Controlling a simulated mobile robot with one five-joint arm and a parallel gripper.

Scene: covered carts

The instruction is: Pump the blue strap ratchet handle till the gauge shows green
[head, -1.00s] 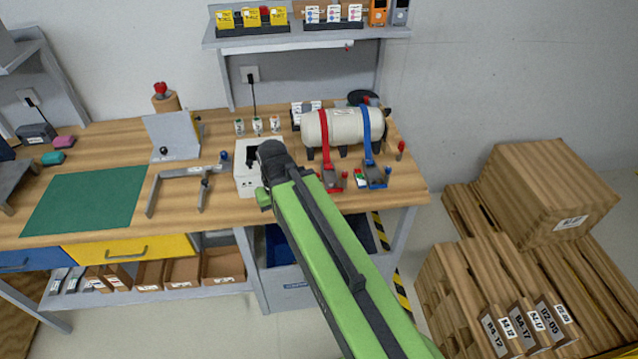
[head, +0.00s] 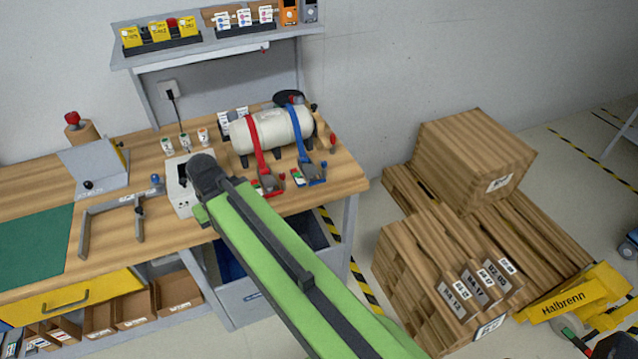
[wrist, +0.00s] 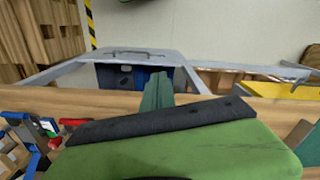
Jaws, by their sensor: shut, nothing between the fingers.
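The blue strap (head: 300,125) runs over the right part of a white tank (head: 275,130). Its ratchet (head: 312,172) sits on the bench below the tank, at the right. A small gauge block (head: 298,177) with green, white and red parts is beside it; its reading is too small to tell. In the wrist view the blue ratchet (wrist: 18,124) shows at the left edge. My gripper (wrist: 157,92) is shut and empty, apart from the ratchet. In the head view my arm's end is left of both ratchets, near a white box, and its fingers are mostly hidden.
A red strap (head: 254,140) and its ratchet (head: 268,184) are between my arm and the blue ratchet. The white box (head: 180,190) and a grey clamp (head: 110,215) are to the left. Pallets with a wooden crate (head: 470,160) stand right of the bench.

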